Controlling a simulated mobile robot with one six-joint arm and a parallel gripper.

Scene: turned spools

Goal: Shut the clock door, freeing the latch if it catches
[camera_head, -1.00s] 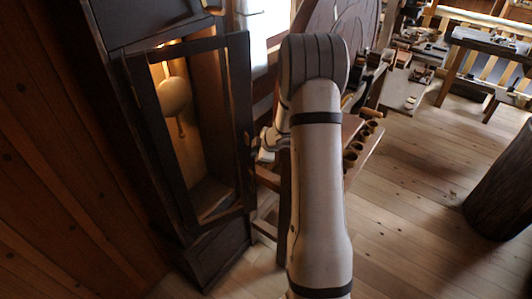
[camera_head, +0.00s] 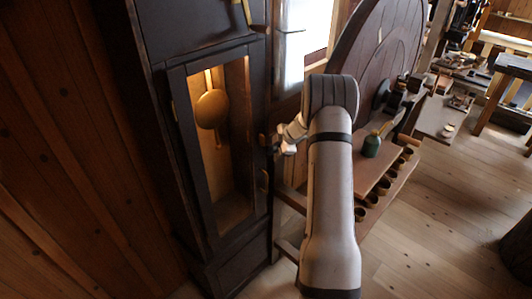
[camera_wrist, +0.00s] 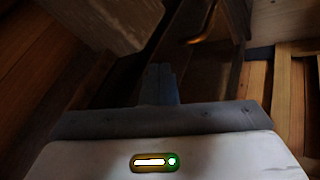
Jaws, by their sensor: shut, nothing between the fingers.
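The dark tall clock stands at the left in the head view, and its glazed door (camera_head: 190,170) lies flush, or nearly flush, with the case; a small gap cannot be ruled out. The round brass pendulum (camera_head: 212,108) shows in the lit case. A small brass handle (camera_head: 264,180) sits on the door's right side; a curved brass piece (camera_wrist: 205,36) also shows in the wrist view. My gripper (camera_head: 268,143) is shut and empty by the door's right edge, above the handle. Its fingers (camera_wrist: 160,82) point toward dark wood. Contact and the latch's state cannot be made out.
A workbench (camera_head: 385,185) with a green bottle (camera_head: 372,145) and several small cups stands right of my arm. A large round wooden wheel (camera_head: 375,60) rises behind it. A bright window is beside the clock. The plank floor at right is open.

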